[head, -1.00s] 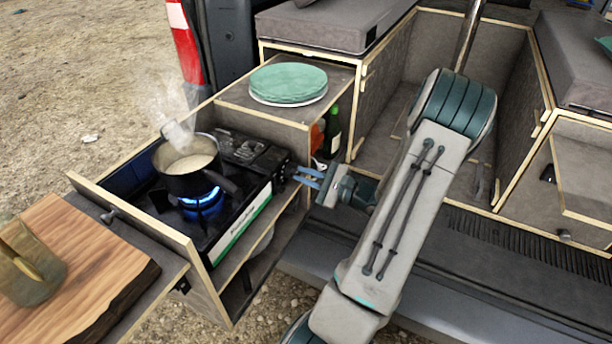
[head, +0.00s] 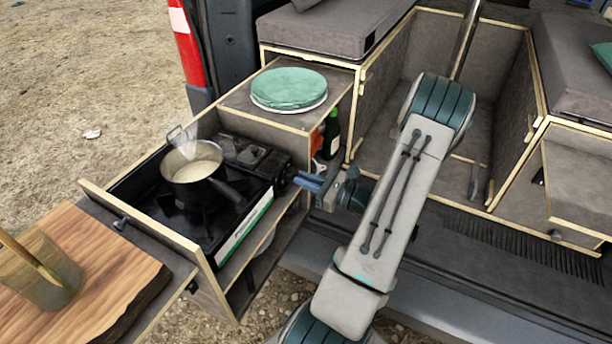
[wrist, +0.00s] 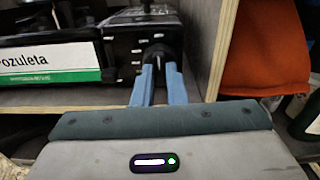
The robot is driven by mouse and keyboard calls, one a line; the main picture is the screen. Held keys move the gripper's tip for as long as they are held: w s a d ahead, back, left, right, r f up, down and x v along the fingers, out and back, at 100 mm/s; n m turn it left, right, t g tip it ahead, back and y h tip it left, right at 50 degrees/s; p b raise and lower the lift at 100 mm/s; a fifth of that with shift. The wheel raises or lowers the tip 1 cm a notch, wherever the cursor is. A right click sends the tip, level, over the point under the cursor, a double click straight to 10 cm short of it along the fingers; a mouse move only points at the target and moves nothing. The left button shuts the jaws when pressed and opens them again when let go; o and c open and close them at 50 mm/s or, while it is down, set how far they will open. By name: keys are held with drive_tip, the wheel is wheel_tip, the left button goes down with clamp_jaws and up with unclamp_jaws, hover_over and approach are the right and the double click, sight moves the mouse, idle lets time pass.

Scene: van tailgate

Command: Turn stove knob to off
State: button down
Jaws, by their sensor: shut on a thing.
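The stove (head: 175,215) sits in the pull-out drawer, and no flame shows under the pot (head: 192,172), which still gives off steam. The stove knob (wrist: 157,54) is a dark knob on the stove's front end panel, seen in the wrist view. My gripper (head: 300,180) reaches it from the right, and its blue fingers (wrist: 158,75) are shut on the knob, one on each side.
A wooden board (head: 95,270) with a cup (head: 45,275) is at the front left.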

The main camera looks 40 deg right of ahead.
drive_tip(key=shift+m, duration=0.5)
drive_tip(key=c, duration=1.5)
unclamp_jaws()
drive_tip(key=shift+o, duration=0.2)
drive_tip(key=shift+s, duration=0.1)
drive_tip(key=b+v, duration=0.1)
drive_tip(key=v, duration=1.2)
drive_tip(key=shift+s, duration=0.35)
drive_tip(key=shift+d, duration=0.1)
